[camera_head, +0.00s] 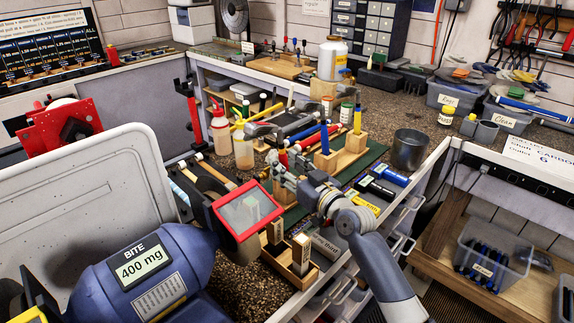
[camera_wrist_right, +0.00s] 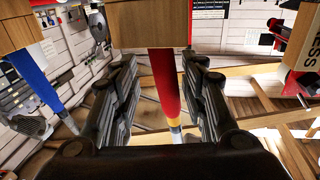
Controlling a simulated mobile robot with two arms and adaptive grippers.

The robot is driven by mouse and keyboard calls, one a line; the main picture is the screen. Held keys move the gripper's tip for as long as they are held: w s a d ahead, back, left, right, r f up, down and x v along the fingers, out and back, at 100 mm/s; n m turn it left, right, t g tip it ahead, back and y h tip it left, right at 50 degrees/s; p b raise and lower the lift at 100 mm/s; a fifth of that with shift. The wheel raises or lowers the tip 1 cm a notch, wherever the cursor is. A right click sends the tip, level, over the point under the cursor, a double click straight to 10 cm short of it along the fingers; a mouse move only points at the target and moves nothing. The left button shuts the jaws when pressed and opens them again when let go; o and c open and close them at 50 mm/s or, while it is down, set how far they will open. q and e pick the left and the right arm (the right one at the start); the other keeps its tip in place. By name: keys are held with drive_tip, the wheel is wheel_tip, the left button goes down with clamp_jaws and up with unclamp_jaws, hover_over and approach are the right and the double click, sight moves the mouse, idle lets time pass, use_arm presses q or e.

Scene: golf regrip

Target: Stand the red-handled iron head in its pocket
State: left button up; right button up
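In the right wrist view, a red handle (camera_wrist_right: 165,82) with a yellow band and a pale tip runs between the two fingers of my right gripper (camera_wrist_right: 160,80). A gap shows between handle and left finger; the right finger is close beside it. The handle's other end meets a wooden block (camera_wrist_right: 146,22), and no iron head can be made out there. In the head view my right gripper (camera_head: 280,165) is over the bench, and its fingertips are hard to make out. A wooden block (camera_head: 348,157) beside it holds upright blue and yellow handles. My left gripper is not visible.
A blue handle (camera_wrist_right: 35,68) and another wooden block (camera_wrist_right: 303,50) flank the right gripper. A metal cup (camera_head: 410,150), a white bottle (camera_head: 331,60) and squeeze bottles (camera_head: 243,150) stand on the crowded bench. A large blue machine (camera_head: 150,270) and a red-framed shield (camera_head: 247,213) occupy the front left.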

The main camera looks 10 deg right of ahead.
drive_tip(key=v, duration=0.8)
idle(0.5)
drive_tip(key=v, duration=0.9)
idle(1.2)
idle(0.4)
